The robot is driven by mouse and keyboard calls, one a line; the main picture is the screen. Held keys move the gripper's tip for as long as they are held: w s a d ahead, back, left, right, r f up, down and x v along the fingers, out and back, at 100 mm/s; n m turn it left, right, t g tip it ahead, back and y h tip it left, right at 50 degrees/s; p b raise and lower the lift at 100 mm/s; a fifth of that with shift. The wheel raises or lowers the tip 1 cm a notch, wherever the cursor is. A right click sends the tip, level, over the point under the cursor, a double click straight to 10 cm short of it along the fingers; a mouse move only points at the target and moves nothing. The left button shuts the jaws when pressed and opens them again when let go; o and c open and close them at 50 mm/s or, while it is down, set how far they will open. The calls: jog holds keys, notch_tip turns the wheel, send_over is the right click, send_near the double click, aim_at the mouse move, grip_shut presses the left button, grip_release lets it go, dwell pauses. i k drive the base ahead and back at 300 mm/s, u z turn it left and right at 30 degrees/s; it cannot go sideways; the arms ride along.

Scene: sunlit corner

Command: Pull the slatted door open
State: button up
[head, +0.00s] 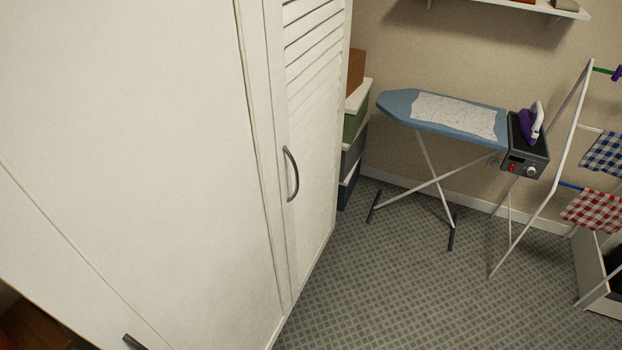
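The white slatted door (314,130) stands upright left of centre in the head view, seen at a steep angle. Its slats fill the upper part, and the lower part is plain. A dark curved handle (291,174) is fixed near its left edge. The door looks shut, flush with the white frame beside it. My gripper is not in view, and nothing touches the handle.
A plain white cabinet side (130,140) fills the left. Stacked boxes (353,140) stand just beyond the door. A blue ironing board (395,105) and a drying rack (553,190) stand to the right. Patterned floor (390,290) is clear in front of the door.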

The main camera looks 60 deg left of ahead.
aim_at(308, 41)
jog(key=u, duration=0.15)
jog(key=i, duration=0.35)
jog(key=u, duration=3.55)
